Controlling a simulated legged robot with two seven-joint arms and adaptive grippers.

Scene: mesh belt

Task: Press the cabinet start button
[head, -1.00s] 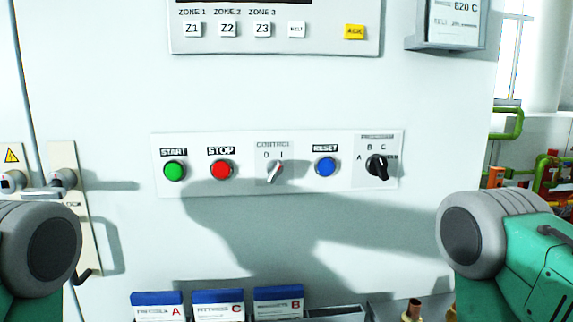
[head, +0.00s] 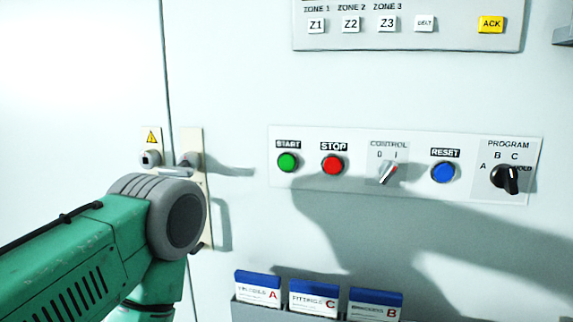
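The green start button (head: 288,162) sits under a START label at the left end of a white control strip (head: 310,184) on the cabinet (head: 240,100). The red stop button (head: 333,166) is just right of it. My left arm shows at lower left as a green link and a grey joint, apart from the button in the picture. Its gripper is out of view. My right arm and gripper are also out of view.
The strip also holds a control switch (head: 388,174), a blue reset button (head: 443,172) and a program knob (head: 506,179). A zone panel (head: 410,40) is above. Card holders (head: 314,299) are below. Door handle (head: 187,162) and latch (head: 150,158) are at left.

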